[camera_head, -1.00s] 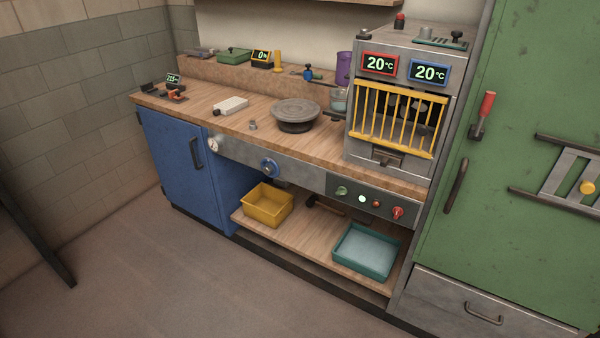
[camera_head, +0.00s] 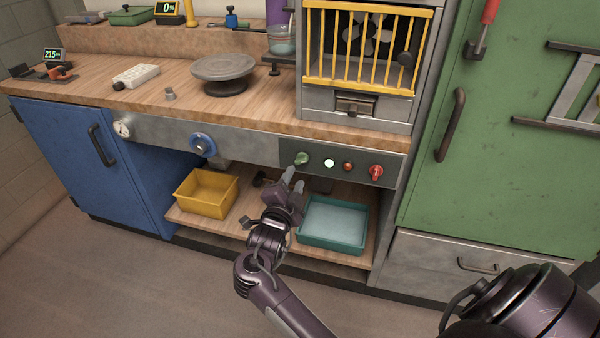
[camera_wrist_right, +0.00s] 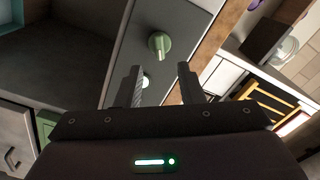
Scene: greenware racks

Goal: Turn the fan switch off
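A panel (camera_head: 350,167) under the counter edge carries a green knob (camera_head: 302,158), a white light, a reddish-brown button (camera_head: 347,166) and a red switch (camera_head: 376,171). No label tells which is the fan switch. My right gripper (camera_head: 293,178) is just below and in front of the green knob. In the right wrist view, the gripper (camera_wrist_right: 160,72) is open, and the green knob (camera_wrist_right: 160,44) lies ahead between the fingers, apart from them. A grey fan (camera_head: 372,35) shows behind yellow bars (camera_head: 335,42). My left gripper is out of view.
A teal tray (camera_head: 334,224) and a yellow bin (camera_head: 207,192) sit on the shelf below the panel. A blue-ringed dial (camera_head: 202,144) is left of the panel. A green cabinet (camera_head: 500,150) stands at right.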

